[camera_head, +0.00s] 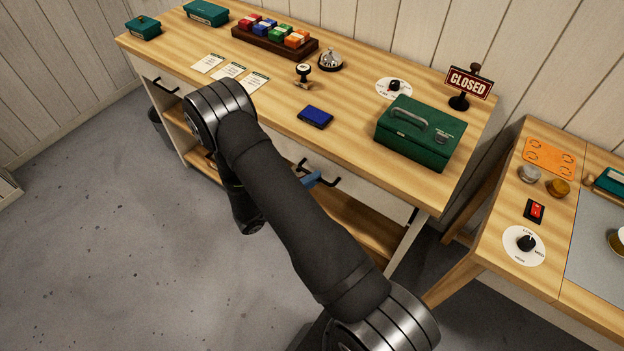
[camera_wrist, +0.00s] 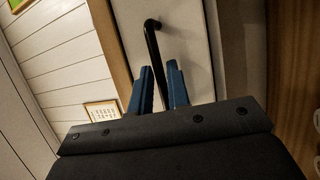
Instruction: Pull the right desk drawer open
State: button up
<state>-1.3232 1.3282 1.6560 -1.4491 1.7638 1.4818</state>
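The right desk drawer (camera_head: 372,193) has a pale front below the desk top, partly hidden by my arm. It looks shut in the head view. Its black bar handle (camera_head: 330,181) shows beside my gripper's blue fingers (camera_head: 311,179). In the wrist view the drawer front (camera_wrist: 190,40) fills the upper middle, and the handle (camera_wrist: 153,45) runs down between the two blue fingers (camera_wrist: 160,88). The fingers are apart, one on each side of the bar, with a visible gap on the right side. Whether either finger touches the bar is unclear.
The wooden desk top (camera_head: 345,135) carries a green cash box (camera_head: 420,133), a blue pad (camera_head: 315,117), a bell (camera_head: 330,61) and a stamp (camera_head: 303,74). A left drawer handle (camera_head: 166,87) shows. A second table (camera_head: 500,245) stands at right. Floor (camera_head: 110,230) in front is clear.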

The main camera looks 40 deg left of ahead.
grip_shut()
jog(key=s, duration=2)
jog(key=shift+o, duration=2.2)
grip_release()
jog(key=v, duration=1.2)
